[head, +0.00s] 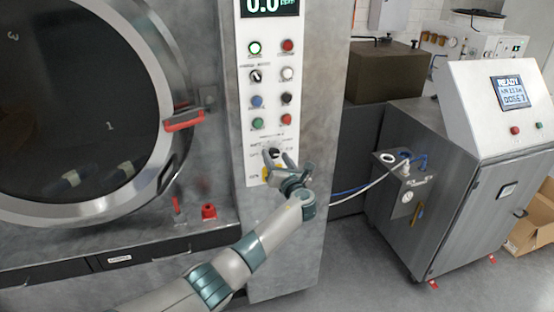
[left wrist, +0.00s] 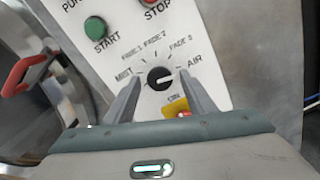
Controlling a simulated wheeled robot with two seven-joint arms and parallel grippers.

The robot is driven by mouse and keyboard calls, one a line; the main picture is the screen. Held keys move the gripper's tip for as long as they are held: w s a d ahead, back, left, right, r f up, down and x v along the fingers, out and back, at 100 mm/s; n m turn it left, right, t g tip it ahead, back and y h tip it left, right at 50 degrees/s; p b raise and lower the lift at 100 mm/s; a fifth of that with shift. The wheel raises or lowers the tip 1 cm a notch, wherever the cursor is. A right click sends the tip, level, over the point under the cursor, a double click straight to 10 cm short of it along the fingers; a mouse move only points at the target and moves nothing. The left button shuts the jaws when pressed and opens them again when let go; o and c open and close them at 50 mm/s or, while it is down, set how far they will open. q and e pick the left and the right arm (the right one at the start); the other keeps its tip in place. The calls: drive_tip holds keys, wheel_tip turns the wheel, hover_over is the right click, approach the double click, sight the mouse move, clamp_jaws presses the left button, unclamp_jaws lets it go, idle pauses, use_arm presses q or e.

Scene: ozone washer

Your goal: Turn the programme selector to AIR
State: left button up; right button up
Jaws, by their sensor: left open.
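In the head view the selector (head: 274,152) sits low on the panel, partly behind my fingers. My left gripper (head: 277,156) is open in front of it. In the left wrist view the fingers of my left gripper (left wrist: 159,78) stand on either side of the knob, with gaps; I cannot tell the depth.
A yellow part (left wrist: 177,107) sits just below the selector, near the right finger. Green START (left wrist: 96,28) and red STOP buttons are above. The round door (head: 70,110) with a red handle (head: 184,121) is left of the panel. A steel cabinet (head: 460,200) stands right.

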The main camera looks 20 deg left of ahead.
use_arm(q)
drive_tip(key=shift+s, duration=0.15)
drive_tip(key=shift+b+v, duration=0.3)
drive_tip(key=shift+v, duration=0.55)
drive_tip(key=b+v, duration=0.4)
drive_tip(key=v, duration=1.1)
drive_tip(key=shift+s+d+b, duration=0.15)
drive_tip(key=shift+d+b, duration=0.05)
drive_tip(key=shift+b, duration=0.2)
drive_tip(key=shift+f, duration=0.1)
